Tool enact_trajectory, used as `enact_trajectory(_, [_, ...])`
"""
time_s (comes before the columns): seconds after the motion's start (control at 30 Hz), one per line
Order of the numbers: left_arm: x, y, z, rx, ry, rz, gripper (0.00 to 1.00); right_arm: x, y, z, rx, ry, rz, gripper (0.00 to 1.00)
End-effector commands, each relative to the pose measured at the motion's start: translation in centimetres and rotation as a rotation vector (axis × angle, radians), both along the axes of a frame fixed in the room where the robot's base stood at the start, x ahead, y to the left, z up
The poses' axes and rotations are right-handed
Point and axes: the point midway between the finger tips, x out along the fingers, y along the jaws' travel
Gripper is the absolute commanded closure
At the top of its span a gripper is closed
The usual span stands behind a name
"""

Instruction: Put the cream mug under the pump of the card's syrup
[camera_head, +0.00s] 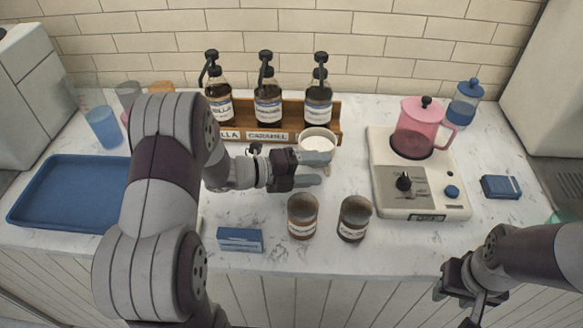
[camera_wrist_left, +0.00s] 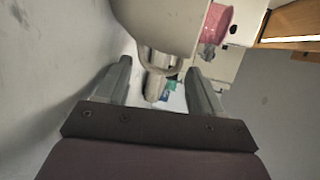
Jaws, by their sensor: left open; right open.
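The cream mug (camera_head: 317,151) stands upright in front of the rightmost syrup bottle (camera_head: 318,105), with white inside. In the left wrist view the mug (camera_wrist_left: 158,20) is close, its handle (camera_wrist_left: 158,82) between my open fingers. My left gripper (camera_head: 309,175) is open at the mug's front side, not closed on it. The pump bottles stand in a wooden rack (camera_head: 288,131): a left bottle (camera_head: 218,108) whose label strip is partly hidden, and a middle caramel bottle (camera_head: 267,106). The mug hides the right name strip. My right gripper (camera_head: 467,293) is open and empty at the front right.
Two brown jars (camera_head: 302,217) (camera_head: 355,219) and a small blue box (camera_head: 240,240) stand near the front edge. A scale-like appliance (camera_head: 438,202) bears a pink pitcher (camera_head: 419,128) on the right. A blue tray (camera_head: 62,190) lies left. No card text is readable.

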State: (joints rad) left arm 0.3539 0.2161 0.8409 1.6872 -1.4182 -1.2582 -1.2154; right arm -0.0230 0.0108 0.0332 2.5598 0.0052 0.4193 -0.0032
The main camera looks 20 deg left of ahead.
Motion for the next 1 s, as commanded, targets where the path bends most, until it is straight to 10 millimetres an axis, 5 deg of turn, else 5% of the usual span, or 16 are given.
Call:
enact_trajectory(0.43, [-5.4,7.7,2.1,0.002,-0.003,0.004,0.33,0.0,0.0,-0.9,0.000,0.001,0.000,0.57])
enact_trajectory(1.0, [-5.9,8.4,2.4,0.001,-0.001,0.001,0.33,0.0,0.0,-0.9,0.000,0.000,0.000,0.57])
